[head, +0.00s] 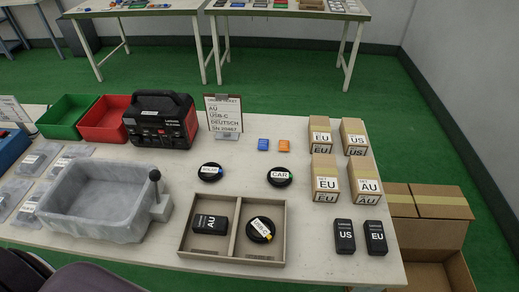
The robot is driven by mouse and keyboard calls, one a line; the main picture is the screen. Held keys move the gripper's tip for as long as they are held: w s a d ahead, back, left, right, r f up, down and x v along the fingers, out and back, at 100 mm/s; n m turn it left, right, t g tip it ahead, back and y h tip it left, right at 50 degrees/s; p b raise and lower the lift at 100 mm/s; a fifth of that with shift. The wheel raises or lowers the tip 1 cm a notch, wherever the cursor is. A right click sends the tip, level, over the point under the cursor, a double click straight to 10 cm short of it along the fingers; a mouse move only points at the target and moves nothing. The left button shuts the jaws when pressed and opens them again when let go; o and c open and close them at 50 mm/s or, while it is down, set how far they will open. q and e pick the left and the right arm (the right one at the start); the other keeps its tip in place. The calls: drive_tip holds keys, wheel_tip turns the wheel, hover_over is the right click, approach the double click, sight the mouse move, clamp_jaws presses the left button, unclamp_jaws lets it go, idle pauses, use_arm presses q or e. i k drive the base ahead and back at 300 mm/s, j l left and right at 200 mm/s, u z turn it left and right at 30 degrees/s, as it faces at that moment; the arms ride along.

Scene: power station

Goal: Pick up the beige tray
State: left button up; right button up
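The beige tray (236,260) lies near the front edge of the table, right of the grey basin. A divider splits it into two compartments. The left compartment holds a black block marked AU (210,224). The right compartment holds a coiled black cable (260,230) with a white label. Nothing is gripping the tray. Neither of my grippers shows in the head view.
A grey basin (70,225) with a lever stands close left of the tray. Black US (344,236) and EU (376,238) blocks lie to its right. Two coiled cables (210,172) (280,177) lie behind it. Cardboard boxes (325,179) stand at the right. An order sign (223,114) stands behind.

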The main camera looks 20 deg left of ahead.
sight(236, 248)
drive_tip(key=u, duration=0.75)
